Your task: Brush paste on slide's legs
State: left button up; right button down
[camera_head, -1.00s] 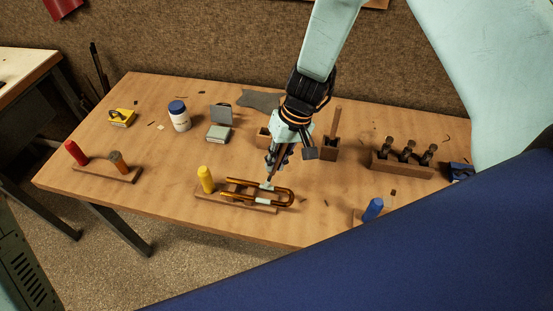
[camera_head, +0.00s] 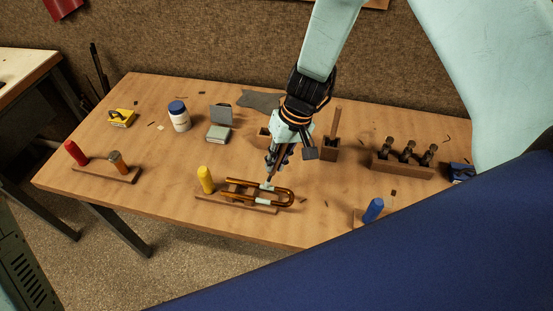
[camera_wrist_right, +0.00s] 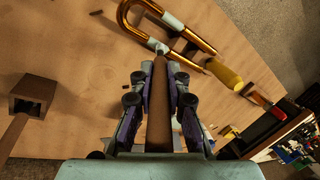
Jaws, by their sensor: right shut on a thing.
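The slide (camera_head: 282,190) is a U-shaped brass tube with two legs, lying on a wooden rack (camera_head: 240,204) near the table's front edge. It has pale patches on its legs; in the right wrist view the slide (camera_wrist_right: 126,14) is at the top. My right gripper (camera_head: 274,163) is shut on a brush with a brown wooden handle (camera_wrist_right: 158,105). The brush's pale tip (camera_wrist_right: 160,48) is at one leg of the slide, beside a pale patch; whether it touches I cannot tell. My left gripper is not in view.
A yellow peg (camera_head: 206,179) stands at the rack's left end. A blue peg (camera_head: 373,209) is to the right. A white jar with a blue lid (camera_head: 180,118), an open grey tin (camera_head: 218,132) and a wooden holder (camera_head: 330,148) stand farther back.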

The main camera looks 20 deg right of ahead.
jog(key=shift+s, duration=0.1)
jog(key=shift+r+p, duration=2.55)
jog(key=shift+r, duration=1)
jog(key=shift+w+f, duration=0.15)
jog(key=shift+w, duration=0.05)
